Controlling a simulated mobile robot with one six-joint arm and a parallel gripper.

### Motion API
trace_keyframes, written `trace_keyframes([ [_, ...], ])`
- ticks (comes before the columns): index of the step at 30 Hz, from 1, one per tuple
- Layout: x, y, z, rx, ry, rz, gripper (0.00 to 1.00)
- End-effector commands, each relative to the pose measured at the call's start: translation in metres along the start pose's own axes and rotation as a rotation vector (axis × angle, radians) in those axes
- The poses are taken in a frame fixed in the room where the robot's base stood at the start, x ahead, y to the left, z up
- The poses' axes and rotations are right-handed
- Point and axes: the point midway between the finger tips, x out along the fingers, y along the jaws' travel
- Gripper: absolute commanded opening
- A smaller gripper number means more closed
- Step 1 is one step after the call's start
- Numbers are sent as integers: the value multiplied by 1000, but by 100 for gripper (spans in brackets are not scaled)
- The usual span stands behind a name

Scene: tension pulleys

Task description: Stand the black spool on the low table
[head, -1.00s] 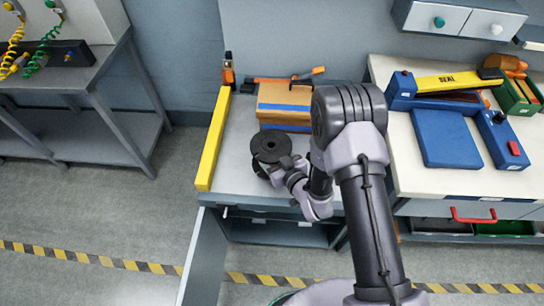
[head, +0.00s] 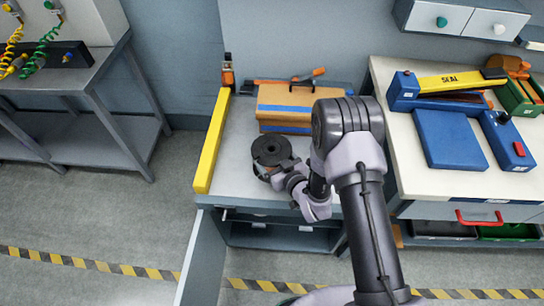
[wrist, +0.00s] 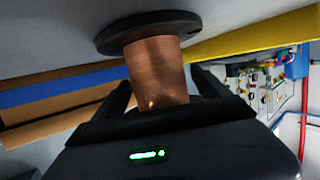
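The black spool (head: 271,151) stands upright at the front middle of the grey low table (head: 232,180), its hole facing up. In the wrist view its copper-coloured winding (wrist: 157,72) lies between the two fingers of my gripper (wrist: 165,88). A narrow gap shows on each side of the winding, so the fingers look open around it. One black flange (wrist: 150,27) shows against the grey surface; the other is hidden by the gripper. In the head view my gripper (head: 277,172) is at the spool's front right side.
A yellow bar (head: 211,142) runs along the table's left edge. A brown box with a blue stripe (head: 290,107) stands behind the spool. A white bench (head: 400,150) with a blue tool (head: 448,138) is at the right. The grey surface left of the spool is clear.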

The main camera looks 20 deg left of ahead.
Motion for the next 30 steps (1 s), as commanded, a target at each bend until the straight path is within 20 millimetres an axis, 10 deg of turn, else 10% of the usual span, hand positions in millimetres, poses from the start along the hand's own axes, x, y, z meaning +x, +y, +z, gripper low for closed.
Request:
trace_keyframes([
  [6,-5,0,-4,1,-1,1,85],
  [18,-106,1,-4,1,-3,2,85],
  [26,-121,2,-4,0,-1,4,85],
  [30,-117,54,-43,16,-59,127,85],
])
